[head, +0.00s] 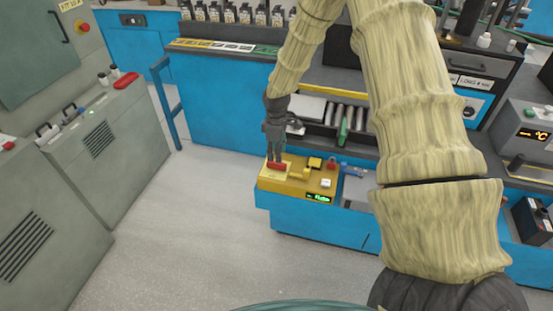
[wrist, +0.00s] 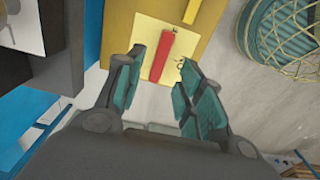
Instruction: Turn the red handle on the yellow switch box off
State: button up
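The yellow switch box (head: 298,183) sits on a low blue bench in the head view. It has a small green display, a white button and a pale plate on its top. The red handle (head: 276,167) is on the pale plate at the box's left end. My gripper (head: 275,153) is just above the handle, pointing down. In the wrist view the red handle (wrist: 160,56) lies lengthwise between the tips of my gripper (wrist: 158,70). The fingers are apart, with a gap on both sides of the handle. Contact with the handle is not seen.
The blue bench (head: 310,223) carries the box, with a blue item (head: 352,171) to its right. Rollers (head: 347,116) and a counter stand behind. A grey cabinet (head: 105,140) with a red handle of its own is at left. The floor (head: 200,200) between is clear.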

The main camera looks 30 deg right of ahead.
jog(key=shift+r, duration=2.8)
